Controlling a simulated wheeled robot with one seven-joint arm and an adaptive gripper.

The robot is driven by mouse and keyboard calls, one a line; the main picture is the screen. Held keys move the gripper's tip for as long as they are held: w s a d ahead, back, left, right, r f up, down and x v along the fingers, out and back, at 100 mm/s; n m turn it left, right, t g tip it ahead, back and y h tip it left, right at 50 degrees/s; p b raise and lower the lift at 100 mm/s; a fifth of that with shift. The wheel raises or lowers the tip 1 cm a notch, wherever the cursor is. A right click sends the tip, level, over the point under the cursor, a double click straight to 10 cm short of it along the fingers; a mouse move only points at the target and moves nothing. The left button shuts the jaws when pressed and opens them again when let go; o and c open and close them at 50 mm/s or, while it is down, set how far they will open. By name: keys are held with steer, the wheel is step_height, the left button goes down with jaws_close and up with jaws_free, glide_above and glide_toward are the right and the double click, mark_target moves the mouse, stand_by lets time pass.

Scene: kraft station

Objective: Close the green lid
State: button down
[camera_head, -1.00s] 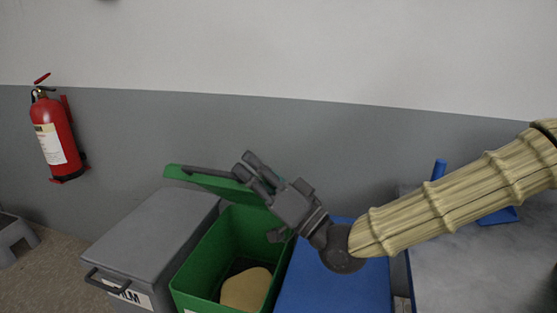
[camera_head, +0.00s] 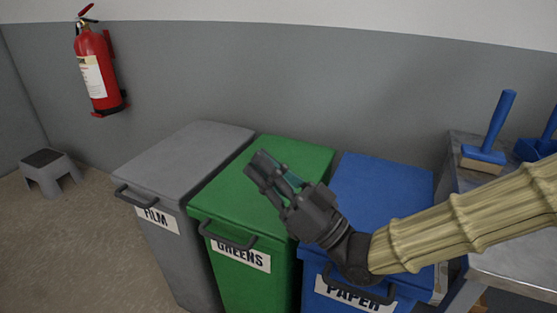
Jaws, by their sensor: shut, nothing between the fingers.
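The green lid (camera_head: 232,190) lies flat on the green bin (camera_head: 238,288), which has a "GREENS" label and a dark handle (camera_head: 228,237) at its front. The inside of the bin is hidden under the lid. My gripper (camera_head: 256,168) is shut and empty. It is over the right part of the green lid in the picture and hides some of it. I cannot tell whether it touches the lid.
A grey "FILM" bin (camera_head: 180,165) stands left of the green one, and a blue "PAPER" bin (camera_head: 380,190) stands right, partly behind my arm. A metal table (camera_head: 520,255) with a blue brush (camera_head: 488,145) is at the right. A grey stool (camera_head: 52,175) stands left on open floor.

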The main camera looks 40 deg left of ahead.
steer(key=shift+s+f, duration=0.15)
steer(key=shift+f, duration=0.15)
stand_by(0.4)
step_height(320, 180, up, 10)
stand_by(0.5)
